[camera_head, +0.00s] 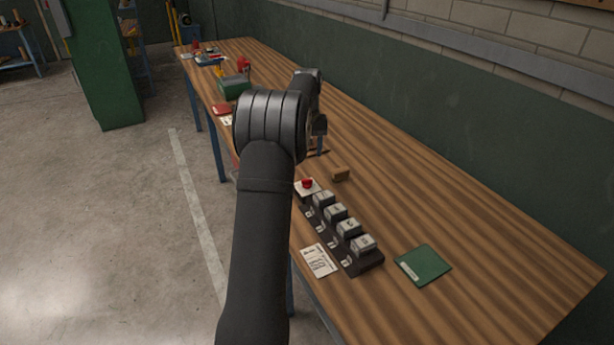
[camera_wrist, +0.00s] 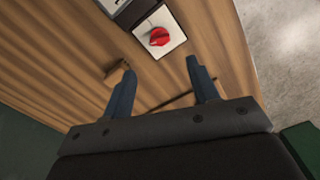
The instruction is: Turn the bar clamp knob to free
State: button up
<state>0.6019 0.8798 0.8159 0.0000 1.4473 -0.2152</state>
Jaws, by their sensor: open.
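A red knob (camera_head: 307,184) sits on a white square plate at the far end of a dark row of grey blocks. It also shows in the wrist view (camera_wrist: 159,37), near the top, on its white plate (camera_wrist: 171,47). Its label and exact setting are too small to read. My gripper (camera_wrist: 160,68) is open and empty, with its two blue-grey fingers apart and pointing towards the plate. The knob lies beyond the fingertips, not between them. In the head view my arm hides most of the gripper.
A small wooden block (camera_head: 341,174) lies beside the knob, close to one finger in the wrist view. The dark strip with several grey blocks (camera_head: 350,228), a white card (camera_head: 318,260) and a green pad (camera_head: 423,265) are nearer. The right side of the bench (camera_head: 470,215) is clear.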

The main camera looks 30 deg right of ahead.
aim_at(307, 180)
notch_tip(307, 180, down, 10)
jog(key=shift+f, duration=0.1)
dwell(0.4)
